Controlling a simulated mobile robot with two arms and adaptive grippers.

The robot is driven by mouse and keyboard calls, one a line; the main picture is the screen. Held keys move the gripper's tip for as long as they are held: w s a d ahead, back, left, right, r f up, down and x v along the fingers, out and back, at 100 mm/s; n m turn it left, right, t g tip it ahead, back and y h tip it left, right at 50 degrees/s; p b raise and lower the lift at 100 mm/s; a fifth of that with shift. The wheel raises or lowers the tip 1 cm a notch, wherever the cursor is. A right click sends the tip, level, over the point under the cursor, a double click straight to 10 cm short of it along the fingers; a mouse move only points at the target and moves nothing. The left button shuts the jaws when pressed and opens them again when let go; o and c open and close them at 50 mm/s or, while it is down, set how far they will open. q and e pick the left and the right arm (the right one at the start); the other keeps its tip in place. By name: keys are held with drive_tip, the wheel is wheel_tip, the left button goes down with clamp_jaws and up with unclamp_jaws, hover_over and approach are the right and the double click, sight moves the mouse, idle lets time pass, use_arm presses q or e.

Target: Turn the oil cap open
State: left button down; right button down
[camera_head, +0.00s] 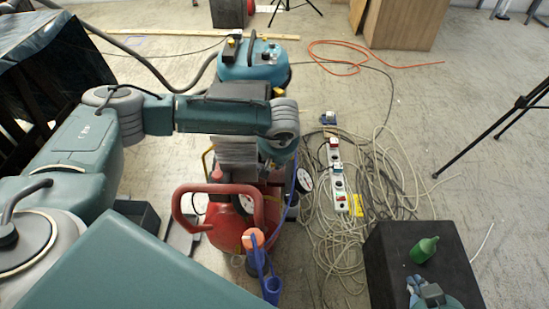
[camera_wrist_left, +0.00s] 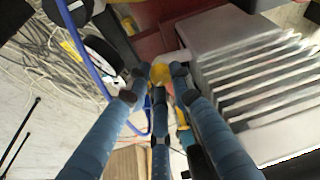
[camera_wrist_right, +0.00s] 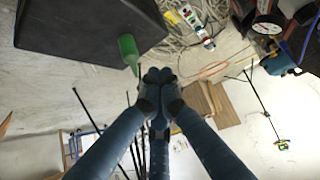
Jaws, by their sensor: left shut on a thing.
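In the left wrist view, a small yellow cap (camera_wrist_left: 161,74) sits beside a grey finned metal block (camera_wrist_left: 235,60), with a dark red body behind it. My left gripper (camera_wrist_left: 159,76) has its blue fingertips closed around the yellow cap. In the head view the finned block (camera_head: 237,155) shows partly under my left arm, and the cap and left fingertips are hidden there. My right gripper (camera_wrist_right: 158,76) has its fingertips together with nothing seen between them. Part of it shows at the head view's lower right, over a black box.
Coiled cables (camera_head: 345,220) and a power strip (camera_head: 337,180) lie on the floor.

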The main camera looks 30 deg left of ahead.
use_arm(q)
drive_tip(key=m+h, duration=0.1)
drive_tip(key=m, duration=0.1)
drive_tip(key=a+m+t, duration=0.1)
drive_tip(key=m, duration=0.2)
drive_tip(key=shift+r+h, duration=0.15)
drive_tip(key=shift+h, duration=0.25)
idle(0.3)
drive_tip(key=c, duration=1.6)
unclamp_jaws()
drive_tip(key=shift+o, duration=0.2)
drive_tip(key=shift+m, duration=0.3)
drive_tip(key=a+v, duration=0.1)
drive_tip(key=v, duration=1.1)
drive_tip(key=shift+d, duration=0.45)
